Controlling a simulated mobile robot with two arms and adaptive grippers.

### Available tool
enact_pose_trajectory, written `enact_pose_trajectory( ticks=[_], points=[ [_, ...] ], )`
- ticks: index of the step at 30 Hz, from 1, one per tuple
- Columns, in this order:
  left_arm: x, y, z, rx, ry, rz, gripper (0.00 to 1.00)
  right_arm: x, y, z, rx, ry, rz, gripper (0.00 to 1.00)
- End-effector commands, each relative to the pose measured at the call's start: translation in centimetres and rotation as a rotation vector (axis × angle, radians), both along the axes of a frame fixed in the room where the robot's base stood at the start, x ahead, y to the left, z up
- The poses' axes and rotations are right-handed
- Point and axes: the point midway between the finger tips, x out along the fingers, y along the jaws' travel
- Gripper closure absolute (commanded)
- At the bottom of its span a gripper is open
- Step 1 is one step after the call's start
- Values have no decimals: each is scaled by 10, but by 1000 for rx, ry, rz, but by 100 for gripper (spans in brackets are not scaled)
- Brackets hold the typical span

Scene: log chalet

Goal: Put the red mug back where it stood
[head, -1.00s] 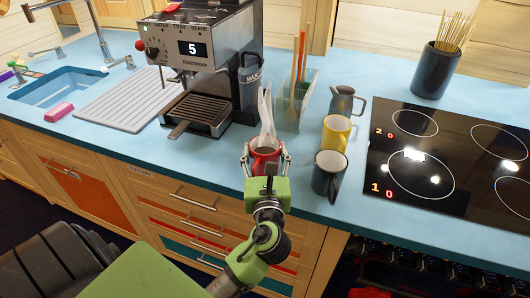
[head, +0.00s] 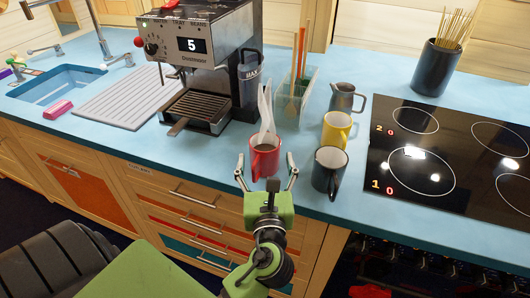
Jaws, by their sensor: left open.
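The red mug (head: 264,160) stands upright on the blue counter near its front edge, with dark liquid inside and pale steam rising from it. My left gripper (head: 266,178) is open, just in front of the mug, with one finger on each side and gaps between them and the mug. A dark grey mug (head: 328,172) stands just right of the gripper, and a yellow mug (head: 337,131) stands behind that. My right gripper does not show.
The coffee machine (head: 205,60) with its drip tray is behind left. A clear holder with utensils (head: 293,92), a metal jug (head: 345,98) and a black hob (head: 450,155) are behind and right. Bare counter (head: 190,158) lies left of the mug.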

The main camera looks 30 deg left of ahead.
Motion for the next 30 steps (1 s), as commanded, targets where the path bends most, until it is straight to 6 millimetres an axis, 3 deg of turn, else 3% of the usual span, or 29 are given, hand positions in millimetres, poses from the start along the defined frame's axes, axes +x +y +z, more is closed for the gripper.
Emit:
enact_pose_trajectory(
  ticks=[6,12,30],
  points=[
    [-37,-26,-2,-4,2,1,29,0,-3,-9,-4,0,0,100],
    [-54,-39,-1,-1,0,1,29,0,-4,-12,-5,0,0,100],
    [-57,-41,1,0,-1,1,29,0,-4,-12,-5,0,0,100]
  ],
)
